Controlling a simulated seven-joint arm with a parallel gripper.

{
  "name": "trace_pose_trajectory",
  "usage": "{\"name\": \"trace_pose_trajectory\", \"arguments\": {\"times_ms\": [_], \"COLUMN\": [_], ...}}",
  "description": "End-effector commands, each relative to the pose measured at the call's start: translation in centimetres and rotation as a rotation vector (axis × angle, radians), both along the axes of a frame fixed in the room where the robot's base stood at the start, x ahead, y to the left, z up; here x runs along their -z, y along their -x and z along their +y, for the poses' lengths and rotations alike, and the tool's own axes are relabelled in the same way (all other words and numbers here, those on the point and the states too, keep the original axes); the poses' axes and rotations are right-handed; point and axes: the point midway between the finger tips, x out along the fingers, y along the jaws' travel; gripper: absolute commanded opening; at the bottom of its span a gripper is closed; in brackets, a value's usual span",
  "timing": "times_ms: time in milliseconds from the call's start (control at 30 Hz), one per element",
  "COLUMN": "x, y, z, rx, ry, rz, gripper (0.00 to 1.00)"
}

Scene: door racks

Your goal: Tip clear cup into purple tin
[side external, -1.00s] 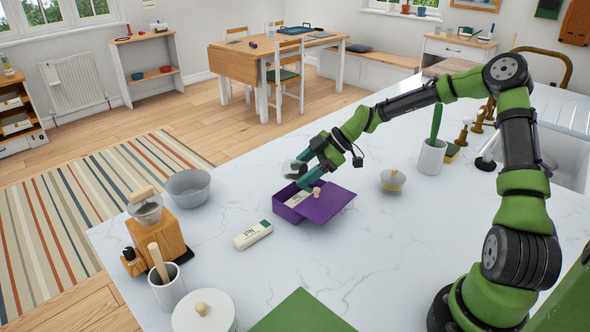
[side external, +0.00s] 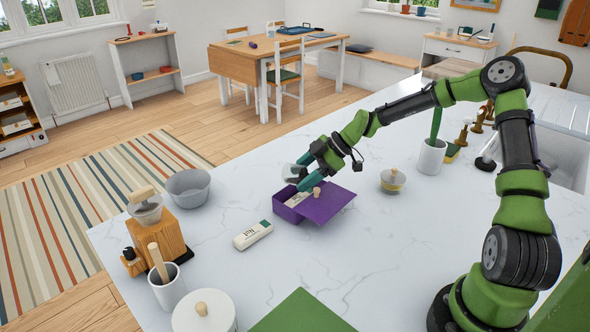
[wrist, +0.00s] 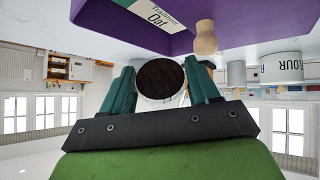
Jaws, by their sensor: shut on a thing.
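The purple tin (side external: 288,213) stands on the white counter with a pale label and its inside partly showing. Its purple lid (side external: 330,205), with a wooden knob, lies slanted at the tin's right side. My gripper (side external: 299,177) is above the tin's far left edge, shut on the clear cup (side external: 288,171). In the wrist view the cup (wrist: 137,84) sits between the teal fingers, its round end showing dark brown contents. The tin (wrist: 110,20) shows there beyond the cup, its label reading "Oat". I cannot tell the cup's exact tilt.
A grey bowl (side external: 188,188), a wooden grinder (side external: 155,230) and a white pot (side external: 167,288) stand farther left. A small lidded bowl (side external: 393,181) stands to the right. Counter around the tin is mostly clear.

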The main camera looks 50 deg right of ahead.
Motion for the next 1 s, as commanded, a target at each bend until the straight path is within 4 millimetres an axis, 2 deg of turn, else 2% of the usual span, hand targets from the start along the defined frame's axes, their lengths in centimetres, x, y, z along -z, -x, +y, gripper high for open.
{"name": "trace_pose_trajectory", "arguments": {"times_ms": [567, 833, 1000], "x": [0.0, -2.4, -2.6], "y": [0.0, 0.0, 0.0], "z": [0.0, 0.0, 0.0], "rx": [-0.001, -0.001, -0.001], "ry": [0.002, 0.005, 0.001], "rz": [-0.002, -0.004, -0.001], "gripper": [0.26, 0.26, 0.26]}}
